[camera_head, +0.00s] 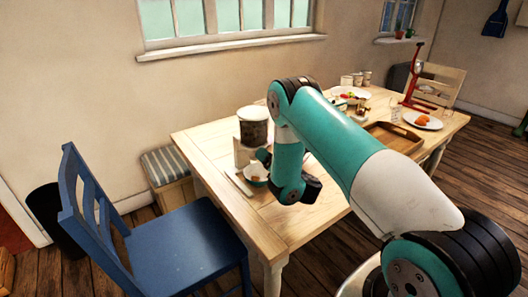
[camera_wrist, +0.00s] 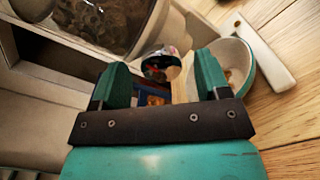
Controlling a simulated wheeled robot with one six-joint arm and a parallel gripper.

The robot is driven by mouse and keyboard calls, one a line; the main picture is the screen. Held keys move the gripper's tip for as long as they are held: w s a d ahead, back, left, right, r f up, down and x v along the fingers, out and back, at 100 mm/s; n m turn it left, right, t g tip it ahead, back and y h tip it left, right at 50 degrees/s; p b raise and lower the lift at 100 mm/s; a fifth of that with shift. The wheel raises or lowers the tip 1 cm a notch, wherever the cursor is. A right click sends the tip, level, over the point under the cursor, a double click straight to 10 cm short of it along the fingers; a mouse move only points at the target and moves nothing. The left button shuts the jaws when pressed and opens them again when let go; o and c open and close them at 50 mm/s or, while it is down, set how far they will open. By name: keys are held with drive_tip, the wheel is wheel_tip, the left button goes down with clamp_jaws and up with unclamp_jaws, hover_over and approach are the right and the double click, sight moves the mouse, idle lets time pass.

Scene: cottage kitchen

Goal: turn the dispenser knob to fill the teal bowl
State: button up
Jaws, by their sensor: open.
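The dispenser has a clear container of brown pieces and a white lid (camera_head: 253,113), on a cream stand. In the wrist view its container (camera_wrist: 95,18) fills the top left. A round, shiny dark knob (camera_wrist: 157,68) appears between my fingertips; contact cannot be told. The teal bowl (camera_head: 256,180) stands on the table below the dispenser. In the wrist view the bowl (camera_wrist: 240,62) is right of the fingers, with a few orange-brown pieces inside. My gripper (camera_wrist: 161,62) is open, its two teal fingers apart. In the head view my arm partly hides it.
A white flat utensil (camera_head: 240,184) lies left of the bowl on the wooden table (camera_head: 285,228). A blue chair (camera_head: 195,245) stands at the near left side. A wooden tray (camera_head: 393,137), a plate (camera_head: 422,121) and a red stand (camera_head: 413,78) are farther right.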

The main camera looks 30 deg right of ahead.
drive_tip(key=shift+w, duration=0.15)
drive_tip(key=shift+c, duration=0.2)
drive_tip(key=c, duration=0.9)
drive_tip(key=shift+f, duration=0.1)
idle(0.8)
drive_tip(key=o, duration=0.9)
drive_tip(key=shift+o, duration=0.2)
